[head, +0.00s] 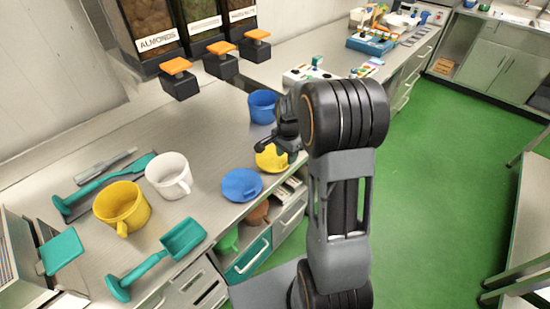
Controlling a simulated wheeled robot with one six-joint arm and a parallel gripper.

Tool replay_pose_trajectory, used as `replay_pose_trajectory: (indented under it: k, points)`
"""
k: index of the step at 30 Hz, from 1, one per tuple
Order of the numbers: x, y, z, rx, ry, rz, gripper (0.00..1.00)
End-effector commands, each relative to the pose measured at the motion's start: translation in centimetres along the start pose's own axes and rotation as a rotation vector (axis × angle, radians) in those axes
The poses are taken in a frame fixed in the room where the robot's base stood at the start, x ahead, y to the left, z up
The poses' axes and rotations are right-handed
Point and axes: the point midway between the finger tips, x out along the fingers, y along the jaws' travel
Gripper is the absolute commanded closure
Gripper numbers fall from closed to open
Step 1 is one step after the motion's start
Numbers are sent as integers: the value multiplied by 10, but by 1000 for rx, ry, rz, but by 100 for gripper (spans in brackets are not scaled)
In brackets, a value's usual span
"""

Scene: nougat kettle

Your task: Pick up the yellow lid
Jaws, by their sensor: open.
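The yellow lid (268,159) lies on the metal counter near its front edge, just right of the blue lid. My gripper (268,147) is above the yellow lid, with a dark fingertip over its upper part. The gripper is open. My arm hides part of the gripper and the right side of the lid. I cannot tell whether a finger touches the lid.
A blue lid (242,184) lies just left. A blue cup (262,106) stands behind. A yellow mug (121,207), a white mug (169,175) and teal scoops (184,238) are further left. Dispensers (206,62) stand along the back.

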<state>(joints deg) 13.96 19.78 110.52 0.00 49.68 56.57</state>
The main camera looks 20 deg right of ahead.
Motion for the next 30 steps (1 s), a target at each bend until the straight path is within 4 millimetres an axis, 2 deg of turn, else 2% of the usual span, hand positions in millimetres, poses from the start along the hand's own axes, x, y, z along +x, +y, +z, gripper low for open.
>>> replay_pose_trajectory:
  k: [6, 15, 28, 30]
  points:
    - [22, 1, 0, -1, -1, 1, 57]
    - [26, 0, 0, -1, 0, 0, 57]
    - [26, 0, 0, -1, 0, 0, 98]
    - [26, 0, 0, -1, 0, 0, 100]
